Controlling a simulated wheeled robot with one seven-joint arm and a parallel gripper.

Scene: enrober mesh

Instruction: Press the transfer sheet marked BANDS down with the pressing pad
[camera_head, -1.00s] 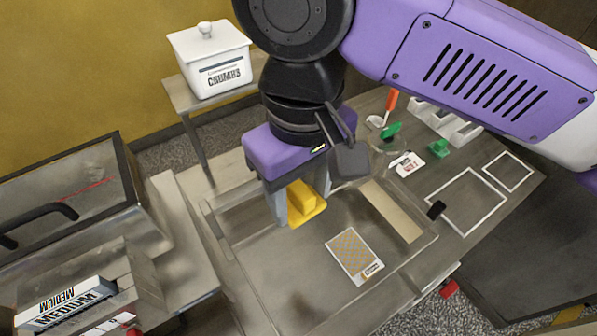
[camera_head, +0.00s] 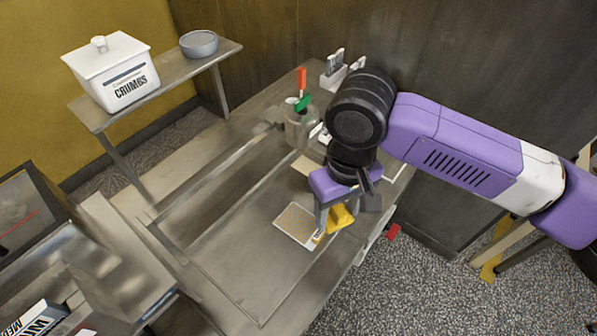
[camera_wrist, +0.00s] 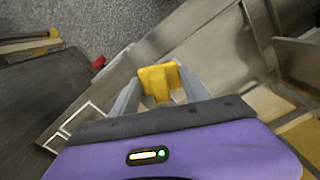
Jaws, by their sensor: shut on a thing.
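My gripper (camera_head: 332,216) is shut on the yellow pressing pad (camera_head: 341,218), which also shows between the fingers in the wrist view (camera_wrist: 156,83). A white transfer sheet with an orange lattice pattern (camera_head: 296,224) lies flat in the shallow metal tray area of the bench. The pad is at the sheet's right end in the head view. I cannot tell whether it touches the sheet or hovers above the surface. The sheet's label is partly hidden by my gripper and too small to read.
A white CRUMBS box (camera_head: 112,74) and a grey bowl (camera_head: 199,43) stand on a side shelf at the back left. A clear jar (camera_head: 300,125) with red- and green-handled tools stands behind my gripper. The tray floor left of the sheet is clear.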

